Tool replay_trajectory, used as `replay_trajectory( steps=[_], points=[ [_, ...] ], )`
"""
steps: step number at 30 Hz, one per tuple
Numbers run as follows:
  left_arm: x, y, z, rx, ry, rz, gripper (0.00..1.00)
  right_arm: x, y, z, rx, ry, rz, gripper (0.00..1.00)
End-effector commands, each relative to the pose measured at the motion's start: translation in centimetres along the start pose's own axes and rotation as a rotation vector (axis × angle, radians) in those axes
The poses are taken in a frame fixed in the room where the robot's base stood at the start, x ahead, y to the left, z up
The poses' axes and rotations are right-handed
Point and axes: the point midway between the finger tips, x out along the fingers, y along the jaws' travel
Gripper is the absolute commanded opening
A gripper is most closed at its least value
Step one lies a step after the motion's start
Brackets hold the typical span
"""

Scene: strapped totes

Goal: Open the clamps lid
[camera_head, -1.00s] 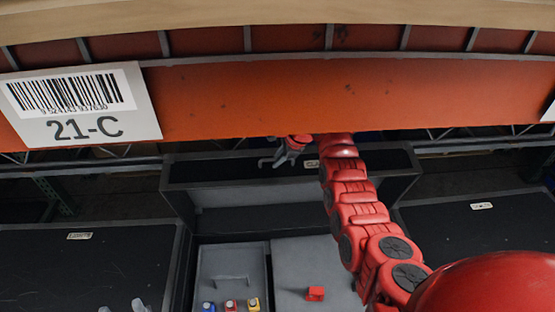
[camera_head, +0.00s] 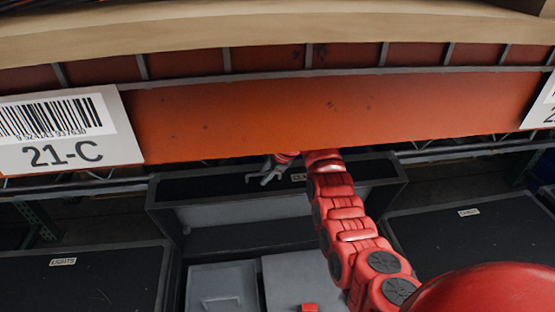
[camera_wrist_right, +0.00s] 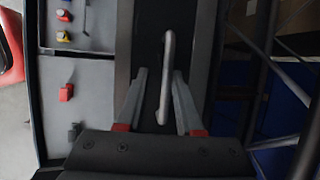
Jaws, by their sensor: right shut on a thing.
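The clamps lid (camera_head: 215,186) is the dark panel at the middle of the head view, beneath the orange shelf beam. Its label is partly hidden by my right arm. My right gripper (camera_head: 264,176) is at the lid, just left of the label. In the right wrist view, a long pale grey handle (camera_wrist_right: 168,60) lies between the fingers of my right gripper (camera_wrist_right: 160,80), which is shut on it. How far the lid is raised is unclear. My left gripper is not in view.
The orange shelf beam (camera_head: 260,115) with the 21-C sign (camera_head: 65,155) crosses close above my right arm. Dark totes stand at the left (camera_head: 90,285) and right (camera_head: 470,240). A grey panel with a red part (camera_head: 308,308) lies in front of the clamps tote.

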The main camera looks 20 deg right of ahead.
Motion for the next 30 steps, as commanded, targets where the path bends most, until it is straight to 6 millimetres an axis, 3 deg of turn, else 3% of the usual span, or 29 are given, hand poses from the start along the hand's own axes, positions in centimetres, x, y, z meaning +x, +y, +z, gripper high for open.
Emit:
replay_trajectory(
  steps=[5, 13, 22, 30],
  points=[
    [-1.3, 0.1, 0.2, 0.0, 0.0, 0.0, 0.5, -3.2, 0.0, -0.3, -0.001, 0.001, -0.006, 0.27],
    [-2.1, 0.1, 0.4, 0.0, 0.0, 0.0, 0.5, -11.0, -0.1, -0.3, 0.001, 0.004, -0.006, 0.27],
    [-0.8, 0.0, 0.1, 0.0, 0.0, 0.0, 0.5, -13.5, -0.1, -0.2, 0.002, 0.002, 0.0, 0.27],
    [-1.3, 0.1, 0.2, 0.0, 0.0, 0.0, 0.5, -15.9, 0.0, -0.2, 0.001, 0.003, 0.001, 0.27]
  ],
)
